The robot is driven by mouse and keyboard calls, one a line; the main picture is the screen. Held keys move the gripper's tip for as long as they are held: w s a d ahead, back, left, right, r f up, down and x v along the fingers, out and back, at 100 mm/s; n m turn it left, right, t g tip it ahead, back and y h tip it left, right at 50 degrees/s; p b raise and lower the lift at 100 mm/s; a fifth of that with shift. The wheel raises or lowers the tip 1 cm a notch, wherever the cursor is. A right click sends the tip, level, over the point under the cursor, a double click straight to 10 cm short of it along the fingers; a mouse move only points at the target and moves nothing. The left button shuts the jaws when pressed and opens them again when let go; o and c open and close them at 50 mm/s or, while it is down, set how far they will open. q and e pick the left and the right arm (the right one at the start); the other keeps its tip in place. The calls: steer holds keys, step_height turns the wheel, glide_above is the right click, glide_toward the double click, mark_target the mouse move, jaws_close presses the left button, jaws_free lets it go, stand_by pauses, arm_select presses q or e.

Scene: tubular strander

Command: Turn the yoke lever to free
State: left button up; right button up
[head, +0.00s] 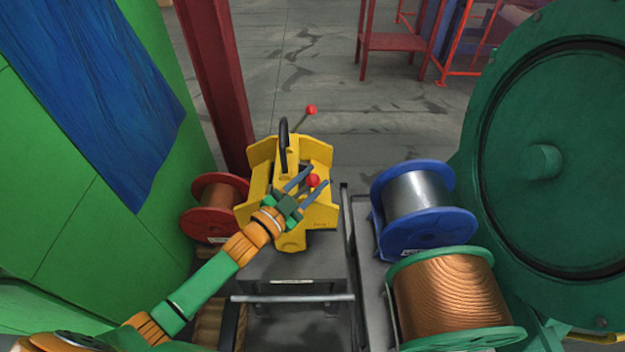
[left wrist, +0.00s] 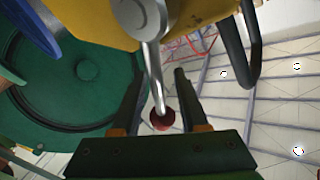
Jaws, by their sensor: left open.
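A yellow yoke unit (head: 288,165) with a black loop handle (head: 284,146) stands on a grey cart. One lever with a red knob (head: 311,110) sticks out at its far side. A second red knob (head: 313,180) shows at its near right, between the fingers of my left gripper (head: 316,176). In the left wrist view, a metal lever (left wrist: 152,75) runs from a round grey hub (left wrist: 139,17) down between the open fingers (left wrist: 158,73) to its red knob (left wrist: 162,120). The fingers appear apart from the lever on both sides. My right gripper is out of view.
A red spool (head: 216,210) stands left of the yoke unit. A blue spool (head: 418,208) and a green spool with copper wire (head: 452,294) stand to the right, beside a large green drum (head: 555,160). A dark red post (head: 222,80) rises behind left.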

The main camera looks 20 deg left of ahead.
arm_select(q)
steer(key=shift+w+d, duration=0.1)
jaws_close()
stand_by(1.4)
